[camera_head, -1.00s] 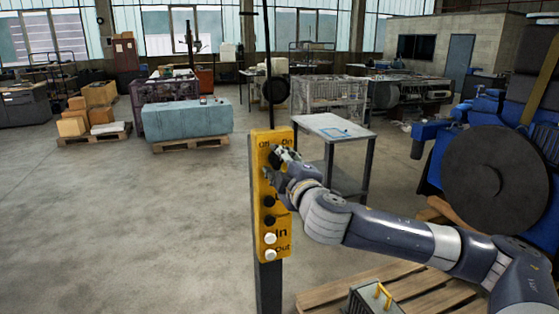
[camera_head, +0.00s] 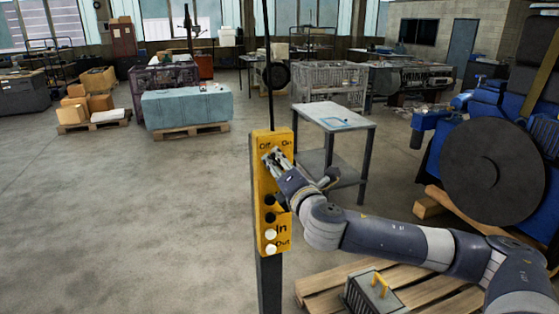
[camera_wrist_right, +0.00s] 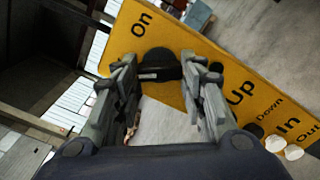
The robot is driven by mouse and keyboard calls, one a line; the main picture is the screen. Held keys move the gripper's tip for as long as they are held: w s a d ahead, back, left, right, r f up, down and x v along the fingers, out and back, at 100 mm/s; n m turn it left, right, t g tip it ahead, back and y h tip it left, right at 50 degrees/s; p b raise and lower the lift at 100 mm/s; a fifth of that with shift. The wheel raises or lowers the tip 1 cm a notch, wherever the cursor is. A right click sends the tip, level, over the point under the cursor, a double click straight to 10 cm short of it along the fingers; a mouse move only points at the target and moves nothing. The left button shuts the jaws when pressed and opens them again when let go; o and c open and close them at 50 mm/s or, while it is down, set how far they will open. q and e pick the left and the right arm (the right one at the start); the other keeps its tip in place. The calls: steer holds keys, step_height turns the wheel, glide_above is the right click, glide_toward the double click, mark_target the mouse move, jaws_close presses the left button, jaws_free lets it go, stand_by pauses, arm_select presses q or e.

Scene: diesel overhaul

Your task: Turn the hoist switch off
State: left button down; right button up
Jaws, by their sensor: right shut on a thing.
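The yellow hoist control box (camera_head: 263,222) stands on a grey post. Off and On are printed at its top, with black buttons and white In and Out buttons below. My right gripper (camera_head: 272,156) is at the box's top, just under the Off and On labels. In the right wrist view, the black hoist switch knob (camera_wrist_right: 160,65) sits between the fingertips of my right gripper (camera_wrist_right: 166,74), shut on it. In the head view the fingers hide most of the knob, so I cannot tell its setting. My left gripper is out of view.
A grey side table (camera_head: 335,118) stands behind the box. A blue engine (camera_head: 440,140) with a large dark disc is at the right. A wooden pallet (camera_head: 425,296) with a small yellow-handled case (camera_head: 372,293) lies at the front.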

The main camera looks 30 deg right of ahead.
steer(key=shift+f+n+p, duration=0.15)
steer(key=shift+n+p, duration=0.35)
steer(key=shift+n, duration=0.5)
steer(key=o, duration=1.1)
steer(key=shift+c, duration=0.2)
steer(key=v, duration=0.7)
steer(key=shift+s, duration=0.25)
